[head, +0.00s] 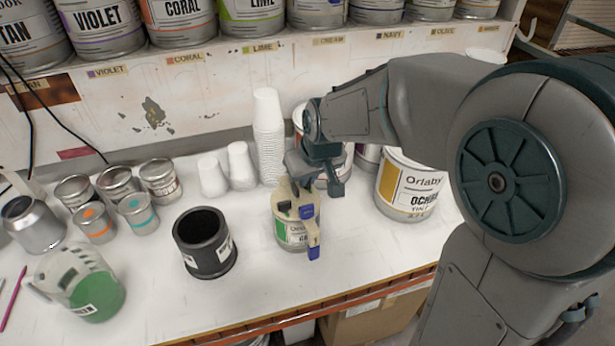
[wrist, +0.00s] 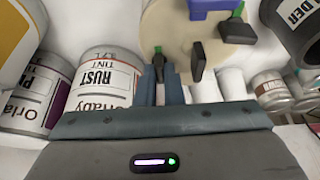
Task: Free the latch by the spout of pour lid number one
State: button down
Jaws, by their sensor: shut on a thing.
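A can (head: 293,233) with a beige pour lid (head: 281,193) stands upright near the middle of the bench. The lid has a blue spout piece (head: 313,253) at its front. In the wrist view the beige lid (wrist: 190,30) carries the blue spout piece (wrist: 209,8), a black latch with a green mark (wrist: 236,30) beside it, and a black knob (wrist: 197,62). My gripper (wrist: 165,88) is shut on a second black latch with a green tip (wrist: 158,62), on the lid side away from the spout. In the head view my gripper (head: 300,178) hangs over the lid's back edge, its fingertips partly hidden.
A black pot (head: 205,245) stands left of the can. An ochre tint bucket (head: 410,187) is close on the right, and a rust tint can (wrist: 105,80) is also near. Stacked white cups (head: 268,125) are behind. The bench edge is in front.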

jog(key=shift+n+b, duration=0.4)
jog(key=shift+b, duration=0.05)
jog(key=n+y+b, duration=0.1)
jog(key=n+b, duration=0.1)
jog(key=b, duration=0.1)
jog(key=shift+w+d+f, duration=0.1)
jog(key=shift+d+f, duration=0.05)
jog(key=shift+f, duration=0.05)
jog(key=shift+r+n+g+y+b, duration=0.1)
jog(key=shift+n+g+y+b, duration=0.3)
jog(key=shift+n+b, duration=0.75)
jog(key=shift+r+n+g+y+b, duration=0.1)
jog(key=shift+n+g+b, duration=0.6)
jog(key=shift+n, duration=0.65)
jog(key=shift+w+n+g+y+b, duration=0.1)
jog(key=shift+n+g+y+b, duration=0.35)
jog(key=shift+n+b, duration=1)
jog(key=shift+w+n+g, duration=0.1)
jog(key=shift+n+g, duration=0.65)
jog(key=shift+n, duration=1.4)
jog(key=c, duration=1.8)
grip_release()
